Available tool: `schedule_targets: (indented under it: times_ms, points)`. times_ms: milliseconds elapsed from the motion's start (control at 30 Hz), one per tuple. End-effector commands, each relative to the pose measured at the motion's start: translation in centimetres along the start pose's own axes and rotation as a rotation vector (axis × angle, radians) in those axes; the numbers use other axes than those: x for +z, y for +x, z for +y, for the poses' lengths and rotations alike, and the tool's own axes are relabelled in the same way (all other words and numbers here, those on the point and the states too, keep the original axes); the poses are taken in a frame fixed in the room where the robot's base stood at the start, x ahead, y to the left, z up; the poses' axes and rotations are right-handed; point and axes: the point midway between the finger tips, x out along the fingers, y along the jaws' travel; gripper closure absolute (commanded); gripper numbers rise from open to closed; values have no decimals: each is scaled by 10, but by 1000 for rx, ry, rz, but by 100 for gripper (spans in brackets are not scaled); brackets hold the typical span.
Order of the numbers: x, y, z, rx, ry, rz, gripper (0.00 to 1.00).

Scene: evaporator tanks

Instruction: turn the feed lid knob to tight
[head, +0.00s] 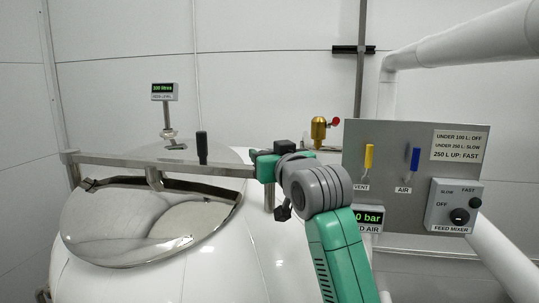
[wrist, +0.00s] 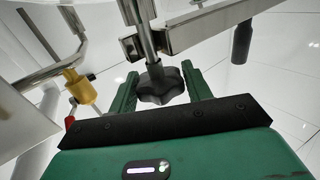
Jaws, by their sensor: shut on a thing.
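The feed lid knob (wrist: 160,86) is a dark lobed knob on a metal stem at the end of the lid's steel bar (wrist: 212,25). In the wrist view it sits between the two green fingers of my gripper (wrist: 158,73), which is shut on it. In the head view my gripper (head: 265,164) is at the right end of the same bar (head: 160,163) and largely hides the knob.
A black upright handle (head: 202,147) stands on the bar. To the right is a grey panel (head: 400,165) with yellow and blue levers and the feed mixer dial (head: 459,216). A brass valve (head: 319,128) stands behind my wrist. A white pipe (head: 460,45) crosses upper right.

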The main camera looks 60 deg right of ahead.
Motion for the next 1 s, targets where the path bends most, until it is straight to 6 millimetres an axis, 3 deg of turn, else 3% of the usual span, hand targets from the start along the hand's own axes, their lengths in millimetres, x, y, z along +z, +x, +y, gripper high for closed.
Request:
schedule_targets:
  times_ms: [333, 367, 467, 767, 1000]
  points:
    - [1, 0, 0, 2, -1, -1, 74]
    - [1, 0, 0, 2, -1, -2, 49]
    - [1, 0, 0, 2, -1, -1, 30]
    - [2, -3, 0, 2, -1, 0, 30]
    - [4, -49, -1, 1, -1, 2, 30]
